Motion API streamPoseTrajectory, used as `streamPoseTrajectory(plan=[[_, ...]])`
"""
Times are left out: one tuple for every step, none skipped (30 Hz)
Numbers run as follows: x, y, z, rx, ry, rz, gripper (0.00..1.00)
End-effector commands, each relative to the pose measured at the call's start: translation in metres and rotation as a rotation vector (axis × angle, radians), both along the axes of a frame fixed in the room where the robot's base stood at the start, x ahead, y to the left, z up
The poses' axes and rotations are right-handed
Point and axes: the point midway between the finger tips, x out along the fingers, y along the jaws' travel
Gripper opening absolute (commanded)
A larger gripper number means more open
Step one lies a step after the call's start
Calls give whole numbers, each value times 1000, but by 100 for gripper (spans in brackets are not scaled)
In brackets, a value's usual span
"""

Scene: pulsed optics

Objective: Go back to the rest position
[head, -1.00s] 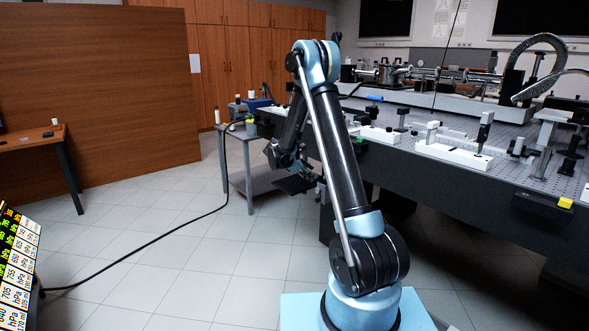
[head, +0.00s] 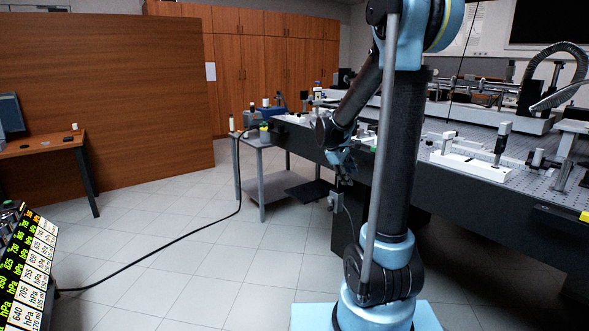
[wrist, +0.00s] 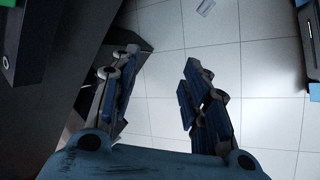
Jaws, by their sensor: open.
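My gripper (wrist: 162,78) is open in the wrist view, with its two dark blue-padded fingers apart. Nothing is held between them; only pale floor tiles (wrist: 215,30) show behind. In the head view my gripper (head: 345,180) hangs low in front of the optical table's dark side, and its fingers are too small to make out clearly. The upper part of my arm is cut off by the top of the head view.
The long optical table (head: 470,192) with its mounts stands at right. A small grey side table (head: 247,141) is left of my gripper. A dark cable (head: 190,234) crosses the floor. A wooden desk (head: 45,143) and a readout panel (head: 35,270) are at left.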

Motion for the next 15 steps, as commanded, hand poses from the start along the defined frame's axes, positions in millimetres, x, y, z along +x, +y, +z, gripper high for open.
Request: streamPoseTrajectory(plan=[[-16,-3,3,24,-7,-28,42],[-23,-5,4,38,-12,-45,42],[-34,-6,6,59,-17,-69,42],[-42,-7,7,73,-22,-85,42],[-49,-8,8,88,-26,-103,42],[-60,-9,9,107,-32,-126,42],[-68,-10,9,122,-36,-143,42],[-76,-10,9,136,-40,-161,42],[-86,-11,10,156,-45,-185,42],[-94,-12,10,170,-49,-203,42],[-102,-12,9,185,-54,-220,42],[-112,-13,9,204,-59,-244,42],[-120,-13,9,218,-62,-262,42],[-128,-13,8,233,-65,-280,42],[-138,-13,7,251,-70,-303,42]])
